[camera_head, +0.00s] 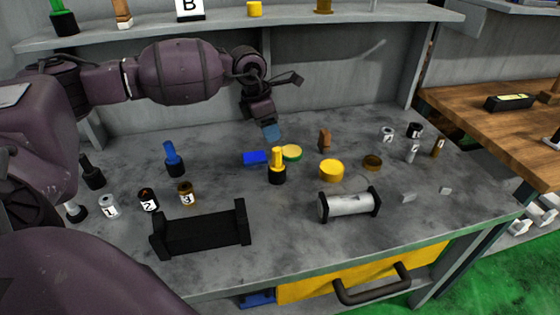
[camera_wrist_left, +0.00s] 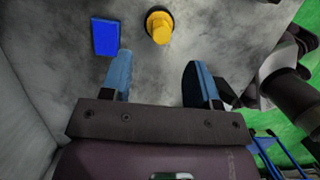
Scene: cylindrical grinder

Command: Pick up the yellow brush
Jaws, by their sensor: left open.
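The yellow brush (camera_head: 277,161) stands upright on the grey workbench, its yellow handle above a black base. In the left wrist view the brush (camera_wrist_left: 159,27) shows beyond the fingertips, roughly in line with the gap between them. My left gripper (camera_head: 271,131) is open and empty, above the bench and behind the brush, apart from it. Its two blue fingers (camera_wrist_left: 158,72) are spread in the left wrist view. My right gripper is not in view.
A black holder (camera_head: 201,231) and a silver roller on a stand (camera_head: 349,204) are in front. A shelf (camera_head: 360,18) runs behind.

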